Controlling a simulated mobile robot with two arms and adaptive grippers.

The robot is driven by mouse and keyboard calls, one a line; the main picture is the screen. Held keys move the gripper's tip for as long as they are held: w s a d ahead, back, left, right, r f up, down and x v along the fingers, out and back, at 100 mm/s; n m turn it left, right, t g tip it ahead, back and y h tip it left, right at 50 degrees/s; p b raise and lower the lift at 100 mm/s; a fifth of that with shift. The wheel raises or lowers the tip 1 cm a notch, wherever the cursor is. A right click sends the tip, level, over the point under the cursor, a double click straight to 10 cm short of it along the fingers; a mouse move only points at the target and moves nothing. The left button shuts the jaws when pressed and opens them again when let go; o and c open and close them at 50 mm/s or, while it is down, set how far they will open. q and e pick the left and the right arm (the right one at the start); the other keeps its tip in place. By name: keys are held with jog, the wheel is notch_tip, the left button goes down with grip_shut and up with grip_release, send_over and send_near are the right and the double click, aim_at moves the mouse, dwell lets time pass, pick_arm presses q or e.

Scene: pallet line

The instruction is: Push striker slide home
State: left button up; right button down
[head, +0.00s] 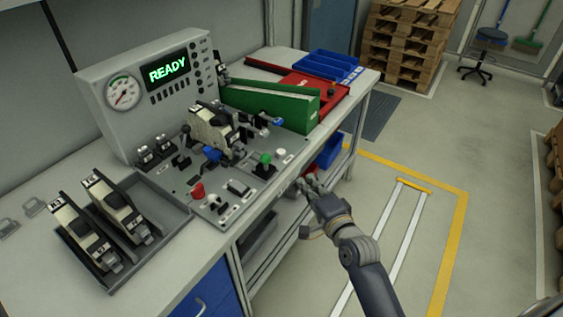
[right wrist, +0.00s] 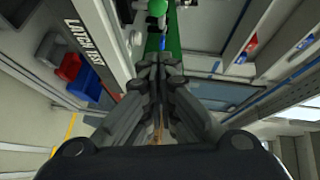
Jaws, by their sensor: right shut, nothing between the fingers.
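A beige and black latch unit (head: 212,128) sits in the test fixture on the bench panel. A blue knob (head: 211,153) is at its front, and a small blue-tipped part (head: 277,121) is at its right. I cannot tell which part is the striker slide. A green knob (head: 265,158) stands on the panel's right side; a green round knob (right wrist: 157,7) shows at the top of the right wrist view. My right gripper (head: 308,184) is shut and empty, just off the bench's front edge; its closed fingers (right wrist: 158,68) fill the wrist view's middle. My left gripper is out of view.
The tester (head: 150,90) reads READY. A grey tray (head: 176,216) holds two more latch units at the left. A red button (head: 197,191) is on the panel. A green bin (head: 262,104), red tray (head: 328,88) and blue bins (head: 333,62) stand behind.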

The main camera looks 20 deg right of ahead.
aim_at(267, 157)
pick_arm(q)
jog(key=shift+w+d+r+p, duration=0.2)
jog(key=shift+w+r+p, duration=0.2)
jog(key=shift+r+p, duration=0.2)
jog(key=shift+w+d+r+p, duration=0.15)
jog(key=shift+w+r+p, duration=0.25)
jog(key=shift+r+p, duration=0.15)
pick_arm(e)
jog(key=w+a+f, duration=0.2)
jog(key=w+a, duration=0.1)
jog(key=w, duration=0.9)
jog(key=shift+a, duration=0.25)
jog(key=w+a+b, duration=0.1)
jog(key=w, duration=0.1)
jog(key=w+a+b, duration=0.1)
jog(key=w+a, duration=0.1)
jog(key=shift+w+a, duration=0.3)
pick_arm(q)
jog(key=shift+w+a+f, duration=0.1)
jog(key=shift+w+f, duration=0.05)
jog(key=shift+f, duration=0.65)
pick_arm(e)
jog(key=shift+s, duration=0.1)
jog(key=shift+r, duration=0.1)
